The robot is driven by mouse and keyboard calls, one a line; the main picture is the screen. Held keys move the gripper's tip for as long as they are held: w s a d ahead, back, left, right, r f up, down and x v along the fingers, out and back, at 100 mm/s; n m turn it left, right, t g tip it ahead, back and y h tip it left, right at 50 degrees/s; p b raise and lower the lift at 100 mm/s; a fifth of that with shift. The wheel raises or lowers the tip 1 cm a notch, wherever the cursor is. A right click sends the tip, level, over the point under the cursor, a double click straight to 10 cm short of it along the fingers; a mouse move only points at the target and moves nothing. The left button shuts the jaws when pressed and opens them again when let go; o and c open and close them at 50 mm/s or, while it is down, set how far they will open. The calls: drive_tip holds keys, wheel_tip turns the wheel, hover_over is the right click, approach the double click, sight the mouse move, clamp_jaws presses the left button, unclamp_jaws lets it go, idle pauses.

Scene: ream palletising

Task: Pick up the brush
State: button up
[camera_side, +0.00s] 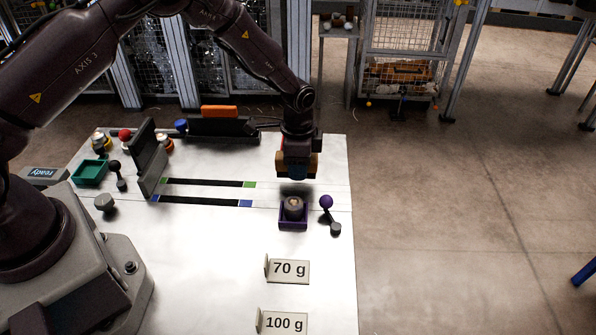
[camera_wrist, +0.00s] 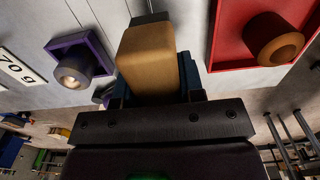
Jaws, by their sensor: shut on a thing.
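My gripper (camera_side: 297,173) is above the white table, behind the purple tray and near the table's right edge. It is shut on a tan, block-shaped thing that I take to be the brush (camera_wrist: 148,58). In the wrist view the brush sits between the blue fingers, with a broad smooth face to the camera.
A purple tray (camera_side: 282,223) holding a roll stands just in front, with a purple-knobbed lever (camera_side: 326,202) beside it. The wrist view shows a red tray (camera_wrist: 226,35) with a brown roll. Signs for 70 g (camera_side: 288,270) and 100 g (camera_side: 284,322) stand nearer. The table's middle is mostly clear.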

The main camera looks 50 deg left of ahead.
drive_tip(key=s+r, duration=1)
drive_tip(key=s, duration=0.4)
drive_tip(key=shift+a+r, duration=0.4)
